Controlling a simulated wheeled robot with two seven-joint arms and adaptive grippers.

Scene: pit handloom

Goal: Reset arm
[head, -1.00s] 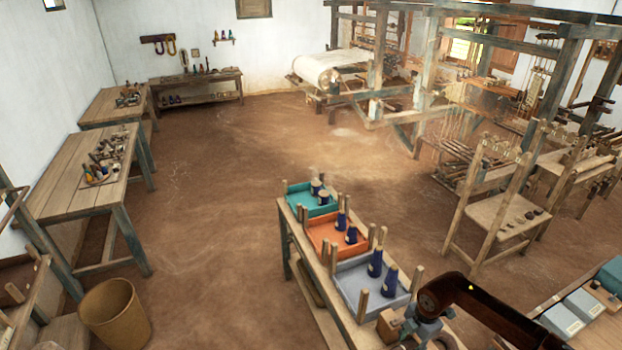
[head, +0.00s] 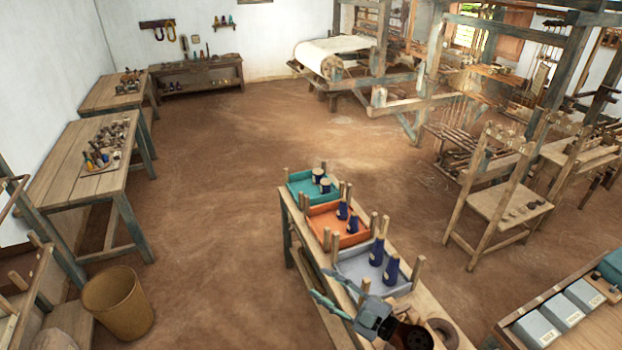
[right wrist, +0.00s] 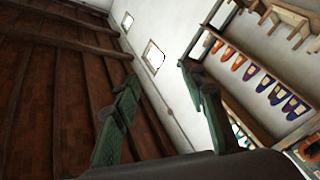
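My right gripper (head: 322,285) shows at the lower middle of the head view, over the near end of the narrow bench (head: 433,304). Its two green fingers are spread apart. In the right wrist view the fingers (right wrist: 158,76) stand open with nothing between them, against the wall and ceiling. My right arm comes in from the bottom edge. My left gripper is in no view.
The bench holds a teal tray (head: 297,185), an orange tray (head: 322,222) and a grey tray (head: 349,265), each with dark blue cones. A wicker basket (head: 118,305) stands lower left. Looms fill the right. The middle floor is clear.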

